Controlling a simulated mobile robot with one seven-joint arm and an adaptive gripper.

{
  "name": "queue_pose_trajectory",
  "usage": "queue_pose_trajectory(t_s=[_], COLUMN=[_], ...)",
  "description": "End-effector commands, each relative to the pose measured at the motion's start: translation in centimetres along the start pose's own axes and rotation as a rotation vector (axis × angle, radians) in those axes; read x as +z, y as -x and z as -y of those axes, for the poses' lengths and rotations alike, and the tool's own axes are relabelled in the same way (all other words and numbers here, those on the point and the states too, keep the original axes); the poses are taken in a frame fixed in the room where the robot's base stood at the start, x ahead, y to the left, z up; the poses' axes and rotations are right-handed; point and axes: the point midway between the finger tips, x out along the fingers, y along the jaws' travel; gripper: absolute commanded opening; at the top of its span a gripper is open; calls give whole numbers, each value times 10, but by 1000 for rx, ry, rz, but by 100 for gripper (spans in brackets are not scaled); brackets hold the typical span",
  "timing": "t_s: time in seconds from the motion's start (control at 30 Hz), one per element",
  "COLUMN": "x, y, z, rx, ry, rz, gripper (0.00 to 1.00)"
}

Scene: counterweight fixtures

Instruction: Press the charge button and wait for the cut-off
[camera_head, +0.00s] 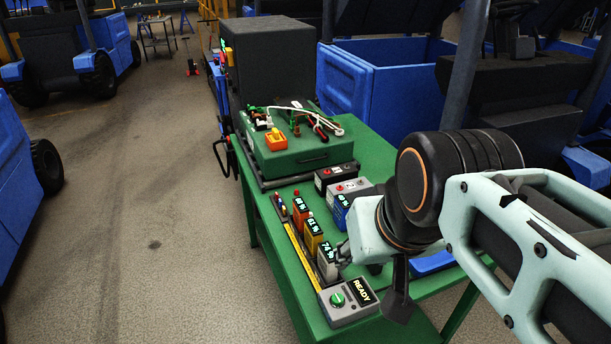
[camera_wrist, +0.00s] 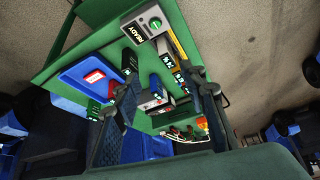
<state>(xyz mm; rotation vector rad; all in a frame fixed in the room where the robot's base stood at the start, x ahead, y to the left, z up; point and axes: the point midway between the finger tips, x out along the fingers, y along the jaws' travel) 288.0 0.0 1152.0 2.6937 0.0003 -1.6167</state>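The charge button is a round green button (camera_head: 338,299) on a grey control box (camera_head: 345,312) at the table's near left corner. A small display (camera_head: 362,291) beside it reads READY. In the wrist view the button (camera_wrist: 156,23) and its box (camera_wrist: 142,26) are at the top, beyond my fingers. My gripper (camera_wrist: 160,84) is open, its two dark fingers wide apart with no object clamped between them. In the head view it hangs over the table right of the box, partly hidden by my wrist. It appears apart from the button.
On the green table (camera_head: 284,262) a row of packs with lit displays, red (camera_head: 301,222), orange (camera_head: 313,238) and pale (camera_head: 327,266), stands behind the box. A blue tray (camera_wrist: 84,82) lies beside it. A green case (camera_head: 290,158) with cables sits farther back.

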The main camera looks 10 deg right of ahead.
Motion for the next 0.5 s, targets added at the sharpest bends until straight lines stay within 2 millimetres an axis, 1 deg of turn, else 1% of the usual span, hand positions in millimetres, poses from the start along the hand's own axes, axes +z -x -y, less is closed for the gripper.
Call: queue_pose_trajectory(t_s=[0.03,0.3,0.37,0.5], x=[0,-1,-1,-1], y=[0,0,0,0], z=[0,0,0,0], rx=[0,0,0,0], ry=[0,0,0,0], rz=[0,-1,-1,-2], gripper=[35,6,0,0])
